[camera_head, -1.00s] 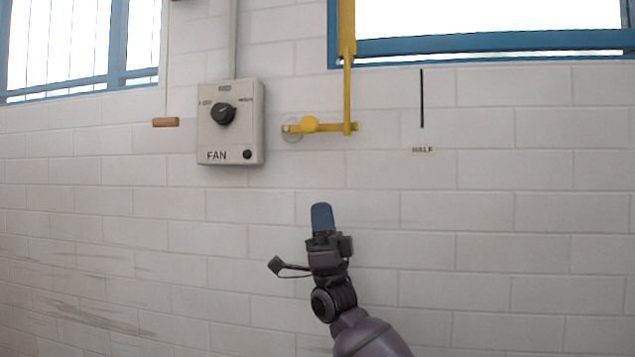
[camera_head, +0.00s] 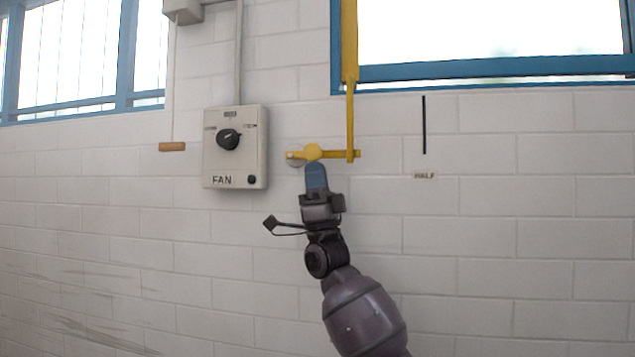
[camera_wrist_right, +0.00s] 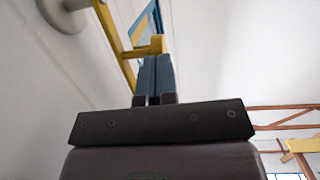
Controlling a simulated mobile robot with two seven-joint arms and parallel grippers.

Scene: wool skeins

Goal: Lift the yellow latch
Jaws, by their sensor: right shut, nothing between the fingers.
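The yellow latch (camera_head: 335,154) is a roughly level bar on the white block wall, with a round boss near its left end and a yellow upright rod (camera_head: 350,115) rising from its right end. My right gripper (camera_head: 316,167) is shut and empty, its blue fingertips just below the boss. In the right wrist view the two fingers (camera_wrist_right: 155,62) lie together, with the yellow latch (camera_wrist_right: 140,51) at their tips. I cannot tell whether they touch it. My left gripper is not in view.
A grey FAN control box (camera_head: 236,148) with a black knob is on the wall to the left. A wooden pull handle (camera_head: 172,146) hangs left of it. A blue-framed window (camera_head: 480,70) is above right, with a black line and a HALF label (camera_head: 424,175) below it.

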